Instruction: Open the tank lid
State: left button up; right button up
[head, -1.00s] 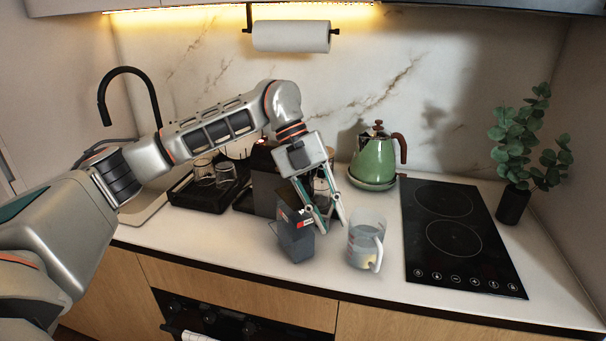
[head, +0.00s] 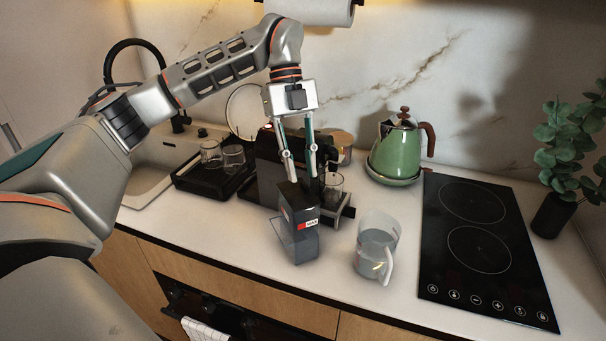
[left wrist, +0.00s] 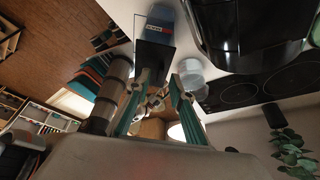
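The tank (head: 297,243) is a dark translucent box with a red and white label, standing upright on the counter in front of the coffee machine. Its black lid (head: 296,198) is at the top; I cannot tell whether it is raised at all. The tank (left wrist: 157,32) also shows at the top of the left wrist view. My left gripper (head: 303,178) points down just above the back of the lid, its two fingers apart and nothing seen between them. Whether the fingertips touch the lid is unclear. My right gripper is out of view.
A clear pitcher (head: 376,248) stands right of the tank. The coffee machine (head: 268,178) is close behind it. A green kettle (head: 397,150), a black hob (head: 480,240) and a plant (head: 572,150) are further right. A black tray (head: 212,182) with glasses is at left.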

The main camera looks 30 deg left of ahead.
pick_arm(q)
jog(key=shift+x, duration=1.05)
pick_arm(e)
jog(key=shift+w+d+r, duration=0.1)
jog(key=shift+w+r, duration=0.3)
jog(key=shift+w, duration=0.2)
pick_arm(q)
grip_shut()
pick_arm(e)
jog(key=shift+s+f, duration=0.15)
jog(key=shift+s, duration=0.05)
